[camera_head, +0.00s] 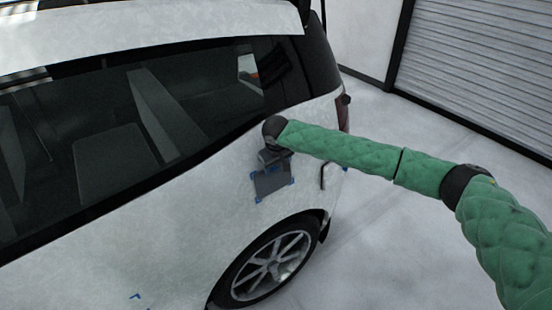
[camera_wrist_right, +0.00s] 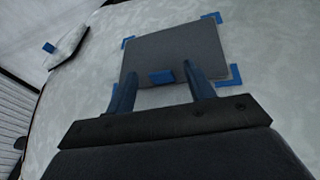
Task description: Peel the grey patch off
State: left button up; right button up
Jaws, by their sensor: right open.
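The grey patch (camera_head: 270,183) is a flat rectangle on the white car's side, above the rear wheel. In the right wrist view the grey patch (camera_wrist_right: 165,52) lies flat, with blue corner marks around it and a small blue tab (camera_wrist_right: 161,77) at its near edge. My right gripper (camera_wrist_right: 156,72) is open, one blue finger on each side of the tab. I cannot tell whether the fingers touch the panel. In the head view my right gripper (camera_head: 272,158) is just above the patch and hides its top edge. My left gripper is not in view.
The white car (camera_head: 150,240) fills the left, with dark side windows and a rear wheel (camera_head: 270,268) below the patch. A blue corner mark (camera_head: 135,296) is at lower left. Floor (camera_head: 400,250) is free at right.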

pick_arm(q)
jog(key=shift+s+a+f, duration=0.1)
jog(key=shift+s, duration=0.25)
pick_arm(e)
jog(key=shift+f, duration=0.4)
jog(key=shift+w, duration=0.1)
jog(key=c, duration=1.1)
jog(key=o, duration=0.3)
grip_shut()
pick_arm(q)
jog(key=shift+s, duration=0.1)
